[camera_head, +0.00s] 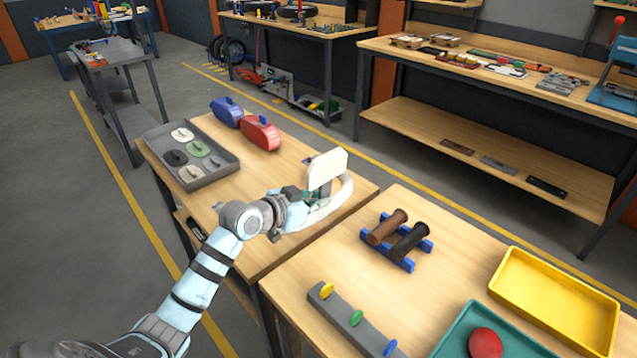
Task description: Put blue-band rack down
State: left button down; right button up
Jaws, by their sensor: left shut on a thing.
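My left gripper (297,200) is over the far wooden table, near its right front edge. It is shut on a white piece with an upright flat panel (328,168) and a curved pale part (330,208) below. The fingertips are partly hidden, and I see no blue band on this piece. I cannot tell whether it touches the table. A blue rack (423,243) with a brown roller (388,228) and a black roller (410,241) stands on the near table, apart from the gripper. My right gripper is not in view.
The near table (463,240) holds a yellow tray (556,257), teal tray (447,345) and grey bar with coloured knobs (338,313).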

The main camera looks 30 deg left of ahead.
aim_at(317, 215)
pick_arm(q)
notch_tip(317, 215, down, 4)
jog(key=shift+b, duration=0.45)
jog(key=c, duration=2.2)
grip_release()
jog(key=shift+f, duration=0.15)
jog(key=o, duration=0.3)
jog(key=shift+o, duration=0.7)
jog(key=shift+s+d, duration=0.15)
jog(key=shift+s, duration=0.15)
jog(key=p+v, duration=0.3)
jog(key=v, duration=0.9)
